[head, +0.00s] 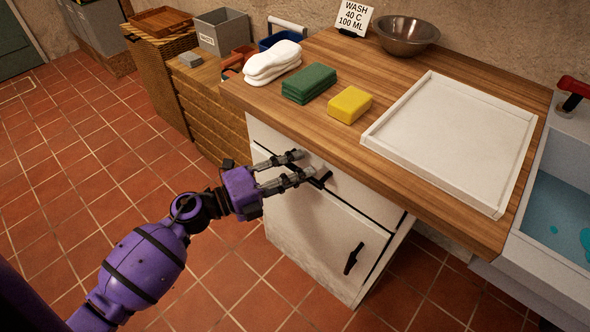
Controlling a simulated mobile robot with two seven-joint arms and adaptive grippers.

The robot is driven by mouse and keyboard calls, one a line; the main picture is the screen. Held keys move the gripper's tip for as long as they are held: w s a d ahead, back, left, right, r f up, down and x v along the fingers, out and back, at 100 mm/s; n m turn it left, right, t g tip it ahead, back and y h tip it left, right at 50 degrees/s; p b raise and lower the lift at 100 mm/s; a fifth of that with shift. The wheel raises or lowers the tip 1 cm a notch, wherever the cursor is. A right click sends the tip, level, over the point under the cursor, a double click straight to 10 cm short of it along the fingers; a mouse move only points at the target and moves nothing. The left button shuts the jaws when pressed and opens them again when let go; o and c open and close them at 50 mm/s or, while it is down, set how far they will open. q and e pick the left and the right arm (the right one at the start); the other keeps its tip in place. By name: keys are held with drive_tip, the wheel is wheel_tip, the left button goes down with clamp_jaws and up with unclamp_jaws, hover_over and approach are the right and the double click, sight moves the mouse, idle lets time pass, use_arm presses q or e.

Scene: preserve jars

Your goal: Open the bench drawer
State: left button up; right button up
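The bench drawer (358,192) is the upper white front of the cabinet under the wooden bench top, and it looks closed. Its dark bar handle (324,181) shows just beyond my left gripper's lower finger, which partly hides it. My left gripper (305,164) is in front of the drawer with its two grey fingers apart and nothing seen between them. The fingertips are close to the handle; I cannot tell whether they touch it. My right gripper is not in view.
A cabinet door with a black handle (353,258) is below the drawer. A sink (560,215) is at right. Tiled floor lies clear at left.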

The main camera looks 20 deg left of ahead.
use_arm(q)
drive_tip(key=shift+w+d, duration=0.35)
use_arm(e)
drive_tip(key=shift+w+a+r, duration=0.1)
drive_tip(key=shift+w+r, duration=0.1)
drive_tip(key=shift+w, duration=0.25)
use_arm(q)
drive_tip(key=shift+c, duration=0.5)
clamp_jaws()
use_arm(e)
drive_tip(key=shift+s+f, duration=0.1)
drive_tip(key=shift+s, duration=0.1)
use_arm(q)
drive_tip(key=s+a, duration=0.4)
drive_tip(key=s, duration=0.7)
drive_tip(key=s+a+p, duration=0.1)
drive_tip(key=s+a, duration=0.3)
drive_tip(key=s, duration=0.7)
drive_tip(key=s+a+p, duration=0.1)
drive_tip(key=s+a, duration=0.3)
drive_tip(key=s, duration=0.7)
drive_tip(key=shift+s+a, duration=0.2)
drive_tip(key=shift+s, duration=0.2)
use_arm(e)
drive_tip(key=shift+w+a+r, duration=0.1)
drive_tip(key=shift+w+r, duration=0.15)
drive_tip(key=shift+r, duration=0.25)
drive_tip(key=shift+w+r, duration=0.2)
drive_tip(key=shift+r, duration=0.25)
